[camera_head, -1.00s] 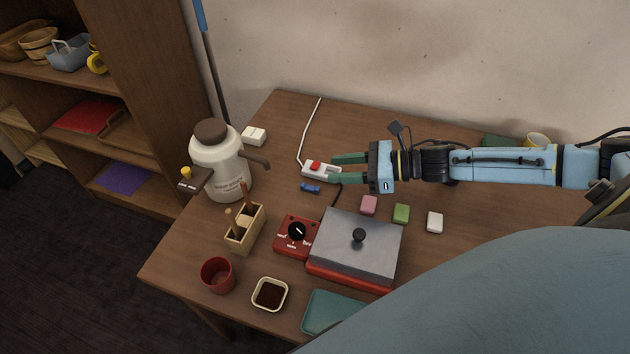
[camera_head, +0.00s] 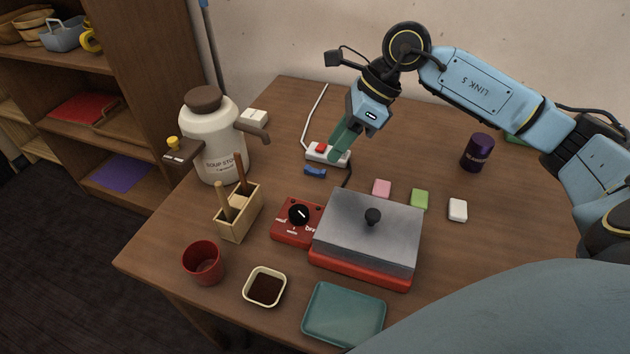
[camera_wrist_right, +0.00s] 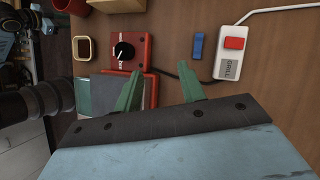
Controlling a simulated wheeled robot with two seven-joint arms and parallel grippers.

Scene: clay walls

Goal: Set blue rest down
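The blue rest (camera_head: 315,172) is a small blue bar lying on the wooden table, just in front of the white power strip with a red switch (camera_head: 321,148). In the right wrist view the blue rest (camera_wrist_right: 198,46) lies beside the strip marked "GRILL" (camera_wrist_right: 230,60). My right gripper (camera_head: 338,150) points down over the right end of the strip, close to the blue rest, and hides part of the strip. In the wrist view its green fingers (camera_wrist_right: 162,85) are apart with nothing between them. My left gripper is not in view.
A red grill with a grey lid (camera_head: 368,230) stands in front, with its red dial box (camera_head: 297,221). Pink (camera_head: 382,188), green (camera_head: 420,199) and white (camera_head: 458,210) blocks lie behind it. A soup pot (camera_head: 212,140) and a utensil holder (camera_head: 239,215) stand left, a purple can (camera_head: 477,152) right.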

